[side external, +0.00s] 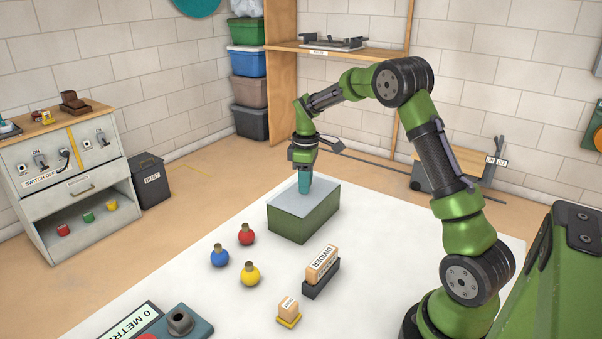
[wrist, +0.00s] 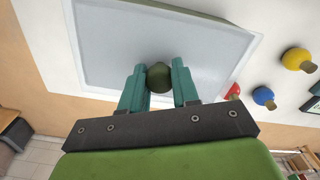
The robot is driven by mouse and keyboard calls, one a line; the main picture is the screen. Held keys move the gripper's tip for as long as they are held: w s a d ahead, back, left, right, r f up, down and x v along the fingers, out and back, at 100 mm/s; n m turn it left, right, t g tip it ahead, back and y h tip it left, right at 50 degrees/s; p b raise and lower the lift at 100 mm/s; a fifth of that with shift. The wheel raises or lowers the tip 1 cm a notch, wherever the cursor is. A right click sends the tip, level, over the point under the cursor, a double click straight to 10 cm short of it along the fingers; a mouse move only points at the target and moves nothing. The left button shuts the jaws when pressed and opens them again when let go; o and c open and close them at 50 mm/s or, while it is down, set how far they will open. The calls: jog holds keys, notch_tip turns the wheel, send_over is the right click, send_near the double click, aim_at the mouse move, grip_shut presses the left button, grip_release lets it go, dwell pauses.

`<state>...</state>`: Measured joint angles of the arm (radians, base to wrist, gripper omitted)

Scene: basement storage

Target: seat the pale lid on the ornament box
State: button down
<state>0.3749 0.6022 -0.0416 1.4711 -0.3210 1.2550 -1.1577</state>
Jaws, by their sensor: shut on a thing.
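The ornament box (side external: 310,222) is a green box standing on the white mat. The pale lid (side external: 283,199), a flat grey-blue plate, lies over the box top, its edges nearly in line with the box walls in the side view. I cannot tell whether a thin gap is left under it. My gripper (side external: 304,188) points down over the lid, with teal fingers shut on the lid's dark green knob. In the wrist view the knob (wrist: 159,77) sits between the fingertips, and the lid (wrist: 110,50) spreads beyond them. A green strip of the box (wrist: 185,12) shows past one lid edge.
Red (side external: 246,234), blue (side external: 220,255) and yellow (side external: 250,274) ornaments stand left of the box. A divider block in a dark holder (side external: 321,277) and a small block on a yellow base (side external: 288,311) are in front. The mat (side external: 165,280) is clear at left.

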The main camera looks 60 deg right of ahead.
jog(key=shift+f, duration=0.25)
dwell(0.7)
jog(key=shift+c, duration=1.3)
grip_release()
jog(key=shift+r, duration=0.15)
jog(key=shift+r, duration=3.45)
